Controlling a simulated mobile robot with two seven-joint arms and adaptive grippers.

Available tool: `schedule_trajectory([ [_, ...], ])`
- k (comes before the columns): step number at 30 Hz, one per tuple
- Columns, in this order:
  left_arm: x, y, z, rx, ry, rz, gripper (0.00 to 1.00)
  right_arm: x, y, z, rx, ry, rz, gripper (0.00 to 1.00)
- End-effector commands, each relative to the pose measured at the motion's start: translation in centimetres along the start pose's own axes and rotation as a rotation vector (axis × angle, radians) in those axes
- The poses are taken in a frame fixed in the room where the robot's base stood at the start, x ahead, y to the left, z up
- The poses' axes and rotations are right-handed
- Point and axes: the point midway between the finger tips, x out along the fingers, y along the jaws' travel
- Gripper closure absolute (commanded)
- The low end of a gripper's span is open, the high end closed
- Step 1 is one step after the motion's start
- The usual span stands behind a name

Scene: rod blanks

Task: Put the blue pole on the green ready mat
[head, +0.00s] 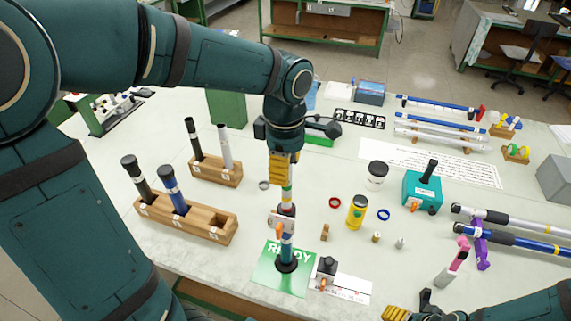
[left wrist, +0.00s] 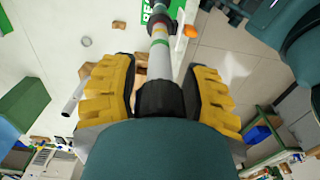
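A slim pole (head: 287,241) stands upright, with a blue lower part, a pale upper part with coloured bands, a collar and an orange lever. Its black foot appears to rest on the green ready mat (head: 262,277). My left gripper (head: 284,170) is around its upper end from above. In the left wrist view the yellow fingers (left wrist: 160,98) close in on both sides of its black top, and the pole's banded shaft (left wrist: 159,62) runs away from them.
A wooden rack (head: 190,226) left of the mat holds a black-topped and a blue-topped pole. A second rack (head: 229,177) stands behind. A small black-topped device (head: 326,269) is close beside the mat.

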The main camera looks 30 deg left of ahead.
Motion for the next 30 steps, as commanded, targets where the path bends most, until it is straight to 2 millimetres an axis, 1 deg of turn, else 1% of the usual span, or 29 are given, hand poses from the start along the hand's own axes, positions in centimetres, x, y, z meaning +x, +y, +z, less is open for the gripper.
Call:
schedule_trajectory([
  [6,-0.1,0.0,0.0,0.0,0.0,0.001,0.53,0.0,0.0,0.0,0.0,0.0,0.0,0.35],
  [8,-0.5,0.1,0.0,0.0,-0.001,0.003,0.53,0.0,0.0,0.0,0.0,0.0,0.0,0.35],
  [10,-1.1,0.1,0.0,0.0,-0.001,0.005,0.53,-0.1,0.0,0.0,0.0,0.0,0.0,0.35],
  [14,-3.4,0.1,0.1,0.001,-0.002,0.007,0.53,-0.3,-0.1,0.0,0.0,0.0,0.0,0.35],
  [18,-6.3,0.1,0.0,-0.001,-0.002,0.007,0.53,-0.5,-0.2,-0.1,-0.001,-0.001,0.0,0.35],
  [24,-9.9,0.1,0.1,0.001,-0.001,0.005,0.53,-0.8,-0.3,-0.1,-0.002,-0.001,-0.001,0.35],
  [27,-11.1,0.1,0.1,0.001,-0.001,0.004,0.53,-0.9,-0.4,-0.2,-0.002,-0.001,-0.001,0.35],
  [30,-11.8,0.0,0.0,0.001,0.0,0.003,0.53,-1.0,-0.4,-0.2,-0.002,-0.001,-0.001,0.35],
])
